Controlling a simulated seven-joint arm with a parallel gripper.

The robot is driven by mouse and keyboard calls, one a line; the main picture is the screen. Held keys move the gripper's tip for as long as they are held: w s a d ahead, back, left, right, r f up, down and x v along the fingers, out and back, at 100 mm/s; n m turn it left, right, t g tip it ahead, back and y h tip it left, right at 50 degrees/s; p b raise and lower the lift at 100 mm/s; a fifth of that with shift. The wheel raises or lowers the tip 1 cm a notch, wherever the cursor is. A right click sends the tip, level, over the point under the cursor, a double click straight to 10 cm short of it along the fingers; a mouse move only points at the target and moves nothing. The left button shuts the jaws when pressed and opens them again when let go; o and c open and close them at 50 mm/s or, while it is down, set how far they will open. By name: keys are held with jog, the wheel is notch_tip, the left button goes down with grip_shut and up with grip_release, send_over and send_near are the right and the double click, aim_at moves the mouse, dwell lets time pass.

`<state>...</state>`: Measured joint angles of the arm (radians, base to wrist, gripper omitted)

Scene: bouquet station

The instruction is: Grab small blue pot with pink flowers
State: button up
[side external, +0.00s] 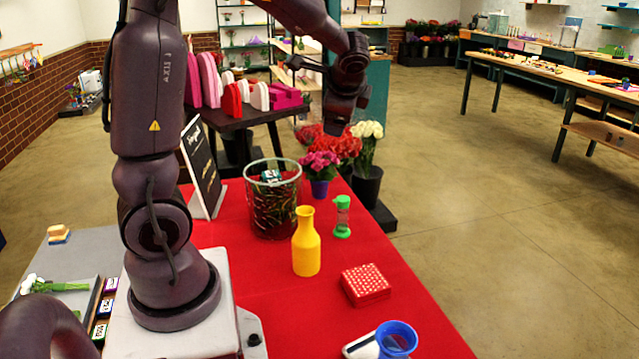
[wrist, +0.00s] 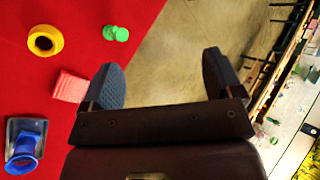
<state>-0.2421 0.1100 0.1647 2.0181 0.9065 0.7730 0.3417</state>
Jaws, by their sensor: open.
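My gripper (side external: 338,128) hangs in the air above the far part of the table. In the wrist view my gripper (wrist: 163,85) has its two fingers wide apart with nothing between them. The left finger shows over the table edge and the right one over the floor.
White flowers (side external: 367,130) in a black pot stand beyond the table.

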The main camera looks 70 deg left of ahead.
jog(key=w+a+f+m+g+y, duration=0.1)
jog(key=w+a+f+m+y, duration=0.2)
jog(key=a, duration=0.6)
jog(key=m+y, duration=0.2)
jog(key=m, duration=0.7)
send_over(321, 160)
jog(key=d, duration=0.4)
notch_tip(321, 160, down, 12)
notch_tip(321, 160, down, 6)
jog(key=shift+s+a+r, duration=0.1)
jog(key=shift+a+r, duration=0.05)
jog(key=shift+r, duration=0.05)
jog(key=shift+f, duration=0.55)
jog(key=x, duration=0.5)
jog(key=shift+r, duration=0.15)
jog(key=shift+r, duration=0.15)
grip_shut()
